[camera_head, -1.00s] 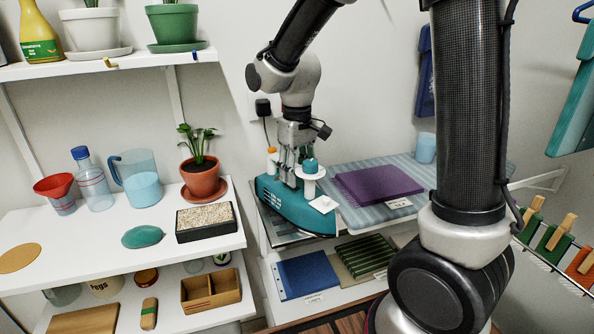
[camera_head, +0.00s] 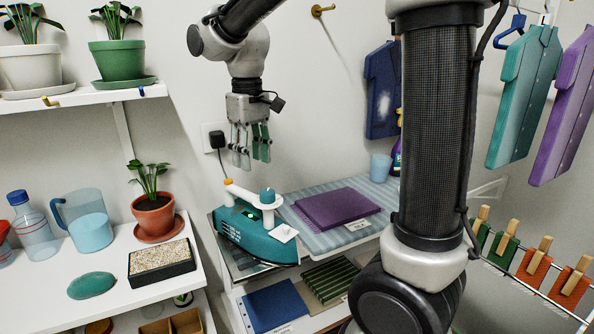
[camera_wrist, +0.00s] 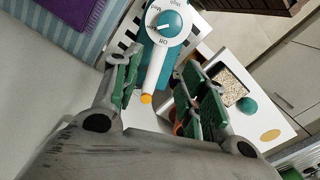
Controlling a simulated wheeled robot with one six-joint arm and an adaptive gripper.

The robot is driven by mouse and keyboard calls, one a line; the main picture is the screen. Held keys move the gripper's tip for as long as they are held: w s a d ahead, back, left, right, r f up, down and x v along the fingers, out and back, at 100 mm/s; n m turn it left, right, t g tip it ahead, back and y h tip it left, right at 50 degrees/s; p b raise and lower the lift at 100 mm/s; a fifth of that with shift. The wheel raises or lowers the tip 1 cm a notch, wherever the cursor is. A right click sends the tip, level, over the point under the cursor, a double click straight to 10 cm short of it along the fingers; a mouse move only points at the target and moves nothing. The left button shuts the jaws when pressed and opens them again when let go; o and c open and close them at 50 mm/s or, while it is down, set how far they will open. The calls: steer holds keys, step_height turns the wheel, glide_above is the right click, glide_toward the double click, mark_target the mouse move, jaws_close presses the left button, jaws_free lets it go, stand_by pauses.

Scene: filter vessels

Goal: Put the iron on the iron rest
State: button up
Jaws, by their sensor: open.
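The teal iron (camera_head: 258,240) with a white handle and dial sits flat at the left end of the ironing board. A slatted metal surface, apparently the iron rest (camera_head: 228,256), shows beneath and beside it. The iron covers most of this surface. My gripper (camera_head: 250,150) is open and empty above the iron, fingers pointing down, clear of the handle. In the wrist view the iron's dial (camera_wrist: 168,24) and its handle with an orange tip show between and beyond my open fingers (camera_wrist: 163,85). Dark and white slats (camera_wrist: 127,38) lie beside the iron.
A striped ironing board (camera_head: 345,236) carries a folded purple cloth (camera_head: 338,208). A shelf on the left holds a plant pot (camera_head: 155,217), a jug (camera_head: 87,220) and a gravel tray (camera_head: 161,262). A plug (camera_head: 217,140) sits on the wall behind my gripper. Garments hang at right.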

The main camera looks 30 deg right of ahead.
steer(key=s+d+m+t, duration=0.2)
steer(key=s+d, duration=0.5)
steer(key=s, duration=0.3)
steer(key=s+d+m+t, duration=0.2)
steer(key=s+d, duration=0.5)
steer(key=s, duration=0.2)
steer(key=shift+s+d+f+m, duration=0.25)
steer(key=shift+s+d+m, duration=0.05)
steer(key=shift+s+d, duration=0.1)
stand_by(0.7)
